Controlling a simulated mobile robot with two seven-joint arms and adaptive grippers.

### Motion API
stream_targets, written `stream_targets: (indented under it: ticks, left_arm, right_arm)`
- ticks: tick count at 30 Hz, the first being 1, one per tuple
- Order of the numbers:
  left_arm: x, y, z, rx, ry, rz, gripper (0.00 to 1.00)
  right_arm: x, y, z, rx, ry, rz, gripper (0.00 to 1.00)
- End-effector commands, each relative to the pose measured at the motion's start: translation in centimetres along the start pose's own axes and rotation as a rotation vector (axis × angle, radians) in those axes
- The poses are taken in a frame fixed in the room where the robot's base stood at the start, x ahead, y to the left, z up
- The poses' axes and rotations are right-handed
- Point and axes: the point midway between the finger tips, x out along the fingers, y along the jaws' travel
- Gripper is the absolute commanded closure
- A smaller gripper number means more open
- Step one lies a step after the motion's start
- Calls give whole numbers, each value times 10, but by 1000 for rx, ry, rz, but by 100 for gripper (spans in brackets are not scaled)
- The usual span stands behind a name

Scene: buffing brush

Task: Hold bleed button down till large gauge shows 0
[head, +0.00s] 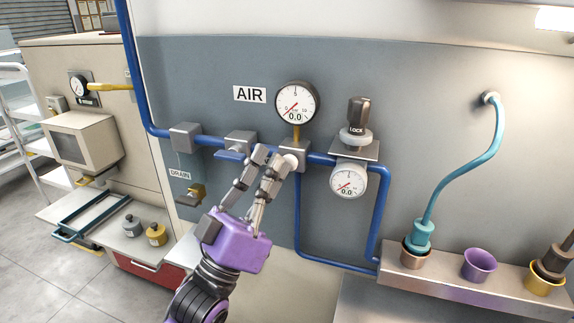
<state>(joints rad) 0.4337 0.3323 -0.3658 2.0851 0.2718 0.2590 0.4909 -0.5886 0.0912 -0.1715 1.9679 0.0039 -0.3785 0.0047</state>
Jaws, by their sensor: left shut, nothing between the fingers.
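The large gauge (296,102) is round with a dark rim and a white face, on the panel right of the AIR label. Its display reads 0.0 and its red needle points to the lower left. Below it a grey block (299,147) sits on the blue pipe, with a pale round button (290,161) on its front, partly hidden by my fingers. My left gripper (272,158) is shut and empty, its fingertips at the button. I cannot tell whether they touch it or how far it is pressed. My right gripper is not in view.
A small gauge (348,179), also reading 0.0, hangs under the LOCK knob (358,117) to the right. A blue valve handle (233,155) is just left of my fingers. A brass drain valve (193,193) is lower left. A ledge (440,285) with coloured cups runs lower right.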

Motion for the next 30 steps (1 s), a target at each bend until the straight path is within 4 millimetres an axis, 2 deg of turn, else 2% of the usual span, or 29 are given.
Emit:
stream_targets:
  ticks: [20,30]
  left_arm:
    - [-1,1,-1,0,-1,0,100]
    - [-12,9,-10,1,0,1,100]
  right_arm:
    - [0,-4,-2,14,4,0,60]
    - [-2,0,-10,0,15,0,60]
